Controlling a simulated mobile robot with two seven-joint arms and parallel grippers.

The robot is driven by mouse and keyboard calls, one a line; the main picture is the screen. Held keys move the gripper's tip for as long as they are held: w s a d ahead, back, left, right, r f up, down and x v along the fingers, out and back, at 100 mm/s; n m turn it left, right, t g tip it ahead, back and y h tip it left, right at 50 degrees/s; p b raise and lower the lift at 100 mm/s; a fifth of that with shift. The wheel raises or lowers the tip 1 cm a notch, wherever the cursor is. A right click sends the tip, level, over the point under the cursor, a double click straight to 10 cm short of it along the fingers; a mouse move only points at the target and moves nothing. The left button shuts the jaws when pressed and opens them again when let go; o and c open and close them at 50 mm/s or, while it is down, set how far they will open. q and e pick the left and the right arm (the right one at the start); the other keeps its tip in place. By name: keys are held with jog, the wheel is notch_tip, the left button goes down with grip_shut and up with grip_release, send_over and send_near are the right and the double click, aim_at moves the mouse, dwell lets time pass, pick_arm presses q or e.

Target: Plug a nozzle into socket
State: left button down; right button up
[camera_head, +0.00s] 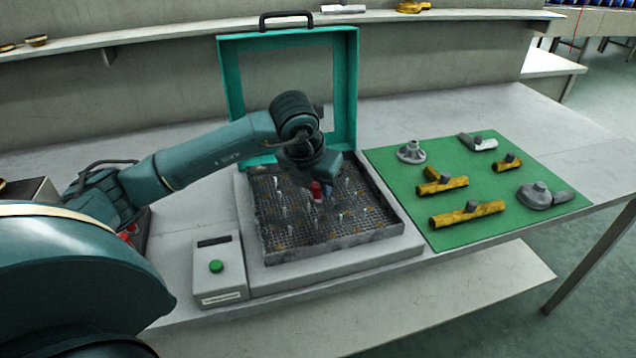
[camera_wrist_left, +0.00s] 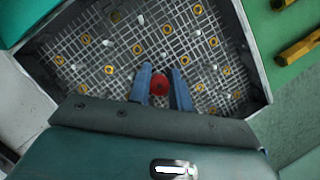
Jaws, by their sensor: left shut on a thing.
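My left gripper (camera_head: 322,190) is over the middle of a grey gridded tray (camera_head: 410,238). The tray floor has a metal grid with several orange rings (camera_wrist_left: 138,49) and several small pale upright pins (camera_wrist_left: 140,19). The nozzle's lower end and whatever lies directly under it are hidden, so I cannot tell whether it touches a socket. My right gripper is not in view.
A teal frame lid (camera_head: 350,90) stands open behind the tray. A control box (camera_head: 218,272) with a green button stands at front left. A green mat (camera_head: 480,180) on the right holds several yellow and grey fittings. The table's back right is clear.

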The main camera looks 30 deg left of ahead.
pick_arm(q)
jog(key=shift+f+b, duration=0.35)
jog(key=shift+b, duration=0.05)
jog(key=c, duration=1.2)
grip_release()
jog(key=shift+s+r+p, duration=0.1)
jog(key=shift+r+p, duration=0.35)
jog(key=shift+r, duration=0.1)
jog(key=shift+p+v, duration=1.35)
jog(key=shift+v, duration=1.15)
